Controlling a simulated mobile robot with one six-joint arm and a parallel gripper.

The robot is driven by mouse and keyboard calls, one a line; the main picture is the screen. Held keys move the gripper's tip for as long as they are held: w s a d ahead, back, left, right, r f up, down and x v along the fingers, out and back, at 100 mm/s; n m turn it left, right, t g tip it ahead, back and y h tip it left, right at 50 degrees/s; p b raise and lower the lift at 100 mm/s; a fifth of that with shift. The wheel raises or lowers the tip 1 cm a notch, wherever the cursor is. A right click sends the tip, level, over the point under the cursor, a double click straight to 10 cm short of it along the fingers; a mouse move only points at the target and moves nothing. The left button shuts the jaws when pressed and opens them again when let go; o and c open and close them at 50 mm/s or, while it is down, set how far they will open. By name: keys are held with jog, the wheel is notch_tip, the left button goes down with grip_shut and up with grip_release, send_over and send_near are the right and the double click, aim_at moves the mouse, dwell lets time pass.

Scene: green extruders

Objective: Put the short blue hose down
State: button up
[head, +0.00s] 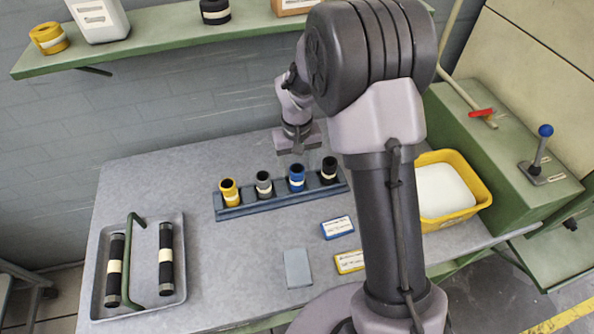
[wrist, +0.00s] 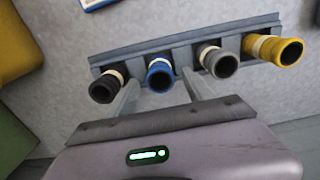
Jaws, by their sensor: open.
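The short blue hose (head: 297,178), with a white band, stands in the slate-blue rack (head: 283,200) between the grey hose (head: 264,184) and the black hose (head: 329,170). My gripper (head: 298,150) is open and empty at the rack's back side. In the wrist view the blue hose (wrist: 159,77) shows between the two spread fingers (wrist: 160,92). One finger is on the black hose's side and the other on the grey hose's side. Whether either finger touches a hose I cannot tell. The yellow hose (head: 230,193) stands at the rack's left end.
A metal tray (head: 178,220) with two long black hoses and a green handle is at the left. A yellow bin (head: 480,190) is at the right. Blue (head: 338,228) and yellow (head: 350,262) cards and a grey plate (head: 298,268) lie in front. A green shelf (head: 160,45) hangs above.

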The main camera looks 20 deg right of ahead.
jog(key=s+a+r+m+t+p, duration=0.1)
jog(key=s+r, duration=0.2)
jog(key=r, duration=0.7)
jog(key=s+r+m+t+p, duration=0.1)
jog(key=s+r, duration=0.3)
jog(key=r, duration=0.5)
jog(key=s+a+r+m+t+y, duration=0.1)
jog(key=s+r+t, duration=0.1)
jog(key=s, duration=0.6)
jog(key=s+a+r+m+t+y, duration=0.1)
jog(key=s+r, duration=0.3)
jog(key=s, duration=0.5)
jog(key=shift+s+a+t, duration=0.15)
jog(key=shift+a+t, duration=0.25)
jog(key=shift+a, duration=0.05)
notch_tip(320, 180, down, 7)
jog(key=b, duration=0.7)
jog(key=shift+b, duration=0.3)
jog(key=shift+o, duration=0.5)
